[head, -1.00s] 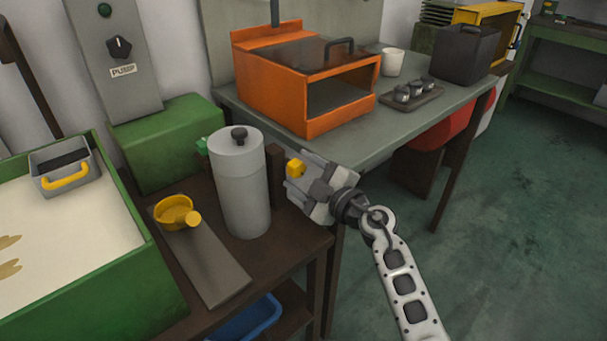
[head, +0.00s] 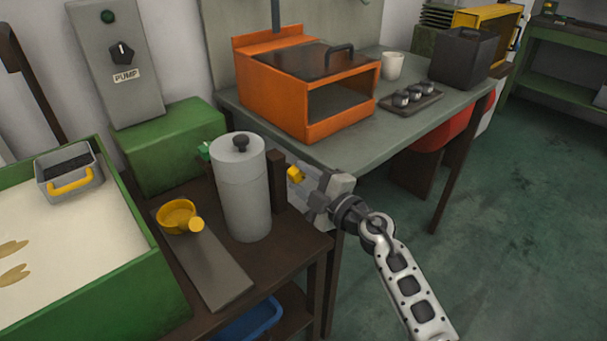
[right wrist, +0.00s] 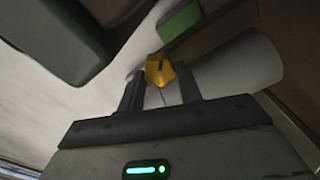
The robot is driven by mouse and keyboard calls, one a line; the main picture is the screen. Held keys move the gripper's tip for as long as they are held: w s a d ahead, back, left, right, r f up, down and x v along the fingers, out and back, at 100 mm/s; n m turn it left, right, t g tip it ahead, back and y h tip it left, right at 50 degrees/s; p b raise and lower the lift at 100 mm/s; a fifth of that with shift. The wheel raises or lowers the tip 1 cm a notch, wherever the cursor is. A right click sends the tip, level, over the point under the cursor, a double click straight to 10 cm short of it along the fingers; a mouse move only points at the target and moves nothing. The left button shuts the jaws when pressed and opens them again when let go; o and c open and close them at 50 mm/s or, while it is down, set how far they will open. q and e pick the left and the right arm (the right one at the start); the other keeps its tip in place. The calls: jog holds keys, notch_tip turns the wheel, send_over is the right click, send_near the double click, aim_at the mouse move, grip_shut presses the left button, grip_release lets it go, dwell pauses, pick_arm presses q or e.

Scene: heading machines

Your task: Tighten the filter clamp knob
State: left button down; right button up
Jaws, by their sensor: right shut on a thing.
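The filter is an upright grey cylinder (head: 243,195) with a dark knob on its lid, standing on the brown bench. A yellow clamp knob (head: 296,174) shows at its right side, beside a dark upright block (head: 277,181). My right gripper (head: 304,178) reaches in from the right and is shut on the yellow knob. In the right wrist view the yellow knob (right wrist: 160,70), with a dark mark on its face, sits between the two fingertips, and the grey cylinder (right wrist: 240,68) lies behind it. My left gripper is not in view.
A yellow cup-like part (head: 178,214) and a grey plate (head: 215,273) lie left of the filter. A green tub (head: 160,262) stands at the left. An orange box (head: 300,85) sits on the grey table behind. Open floor lies at the right.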

jog(key=shift+f+n+p, duration=0.1)
jog(key=shift+n+p, duration=0.2)
jog(key=shift+n, duration=1.5)
jog(key=o, duration=1)
jog(key=shift+s+d, duration=0.1)
jog(key=p+v, duration=0.1)
jog(key=v, duration=1.4)
jog(key=shift+s+d, duration=0.2)
jog(key=shift+s, duration=0.15)
